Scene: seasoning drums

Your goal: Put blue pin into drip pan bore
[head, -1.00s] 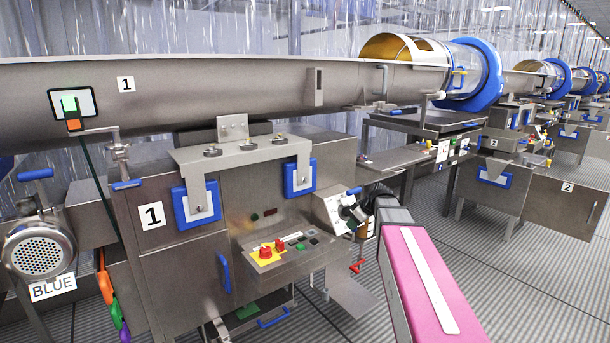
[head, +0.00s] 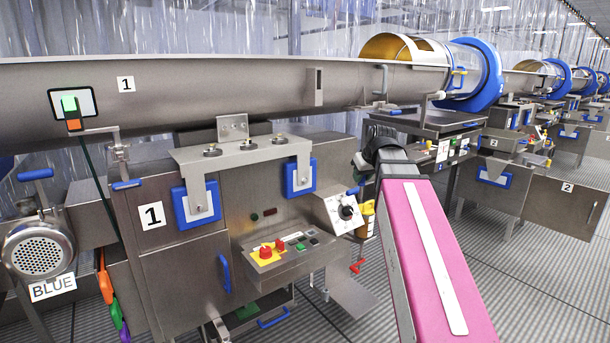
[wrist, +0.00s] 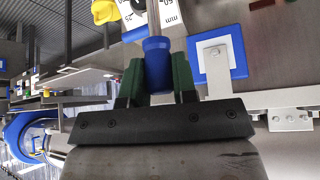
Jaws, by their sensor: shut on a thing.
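The blue pin (wrist: 156,46) shows in the wrist view, with a blue head and a thin metallic shaft running toward the top edge. My gripper (wrist: 157,68) is shut on it, with a green finger on each side of the blue head. In the head view my pink arm reaches away from the camera. Its dark end is beside the control box, and the fingers and pin cannot be made out there. A flat steel pan (head: 432,124) stands below the nearest drum and may be the drip pan. I cannot make out a bore in it.
The nearest drum with a blue ring (head: 487,76) is above the pan. A control panel with red buttons (head: 268,252) and a selector box (head: 344,211) stand left of my arm. A blue-framed plate (wrist: 226,54) is close right of the gripper. Grated floor lies open at right.

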